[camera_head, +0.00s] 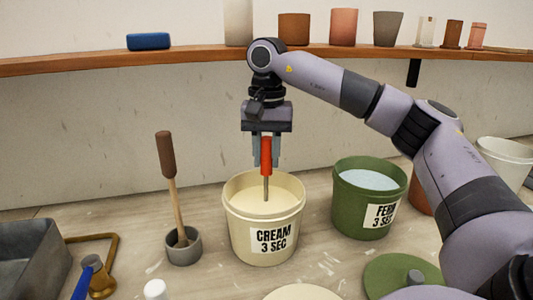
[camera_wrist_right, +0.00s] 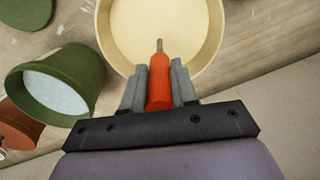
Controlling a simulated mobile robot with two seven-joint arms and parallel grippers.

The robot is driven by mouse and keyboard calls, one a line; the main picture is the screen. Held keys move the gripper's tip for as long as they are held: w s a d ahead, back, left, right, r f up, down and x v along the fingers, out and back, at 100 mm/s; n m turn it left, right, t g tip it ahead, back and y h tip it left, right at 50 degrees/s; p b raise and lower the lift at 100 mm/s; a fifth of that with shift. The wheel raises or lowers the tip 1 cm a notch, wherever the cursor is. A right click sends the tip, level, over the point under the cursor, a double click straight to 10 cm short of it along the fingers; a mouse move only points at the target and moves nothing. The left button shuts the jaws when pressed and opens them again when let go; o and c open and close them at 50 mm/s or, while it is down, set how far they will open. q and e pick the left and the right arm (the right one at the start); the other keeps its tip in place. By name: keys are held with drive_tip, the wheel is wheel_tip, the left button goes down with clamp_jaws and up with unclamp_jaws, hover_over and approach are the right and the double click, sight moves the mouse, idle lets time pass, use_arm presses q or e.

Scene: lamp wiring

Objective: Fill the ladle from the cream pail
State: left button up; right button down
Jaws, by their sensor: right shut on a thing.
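The cream pail (camera_head: 263,240) stands upright on the bench, open, labelled "CREAM 3 SEC", with pale cream liquid inside. My right gripper (camera_head: 266,160) is above the pail and shut on the red-orange handle of the ladle (camera_head: 266,150). The ladle hangs upright, its thin metal shaft reaching down inside the pail's rim. The ladle's bowl is hidden, so I cannot tell how deep it sits in the cream. In the right wrist view the red handle (camera_wrist_right: 159,85) sits between the fingers, with the pail (camera_wrist_right: 115,45) beyond. My left gripper is not in view.
A green pail (camera_head: 350,212) of pale liquid stands right of the cream pail. A grey pot (camera_head: 184,250) with a wooden-handled tool stands left. A grey tray (camera_head: 25,265), a brass ladle-like tool (camera_head: 103,280) and a green lid (camera_head: 395,272) lie nearer. A wall shelf (camera_head: 190,57) holds several pots.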

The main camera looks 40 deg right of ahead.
drive_tip(key=shift+r+p, duration=2.7)
drive_tip(key=shift+r, duration=2.95)
drive_tip(key=shift+r, duration=1.45)
